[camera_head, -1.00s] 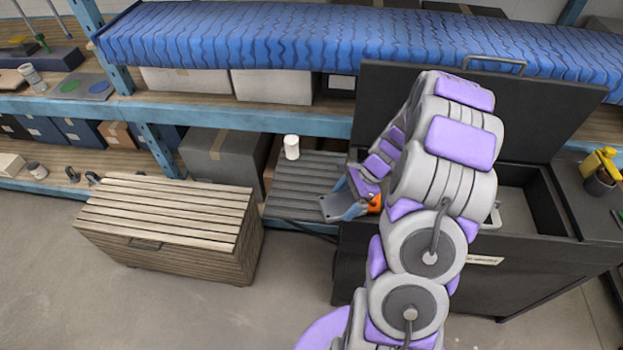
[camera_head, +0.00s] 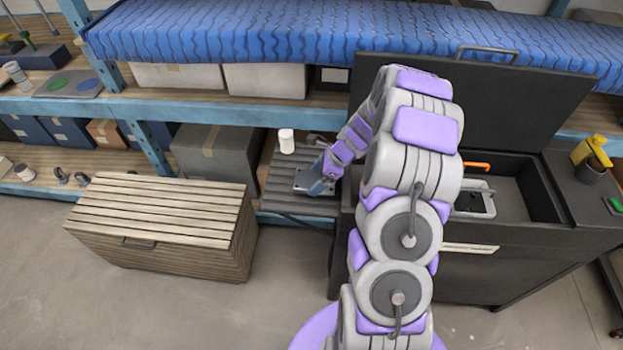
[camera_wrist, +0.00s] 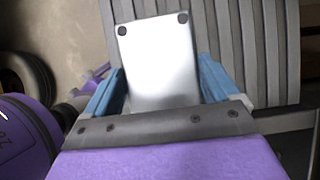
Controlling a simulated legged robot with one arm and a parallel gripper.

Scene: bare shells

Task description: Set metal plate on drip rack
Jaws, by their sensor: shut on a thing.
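The metal plate (camera_head: 302,182) is a small grey sheet with dark round pads at its far corners in the wrist view (camera_wrist: 160,65). My gripper (camera_head: 318,186) is shut on its near end, with blue fingers on either side in the wrist view (camera_wrist: 162,88). The drip rack (camera_head: 283,183) is a grey ribbed surface left of the black cabinet. Its slats also show behind the plate in the wrist view (camera_wrist: 240,45). The plate is over the rack's right part; I cannot tell whether it touches the slats.
A white cup (camera_head: 286,141) stands at the rack's back. A black cabinet (camera_head: 520,262) with an open basin and raised lid is to the right, partly behind my arm. A slatted wooden chest (camera_head: 165,215) stands left. The rack's left part is clear.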

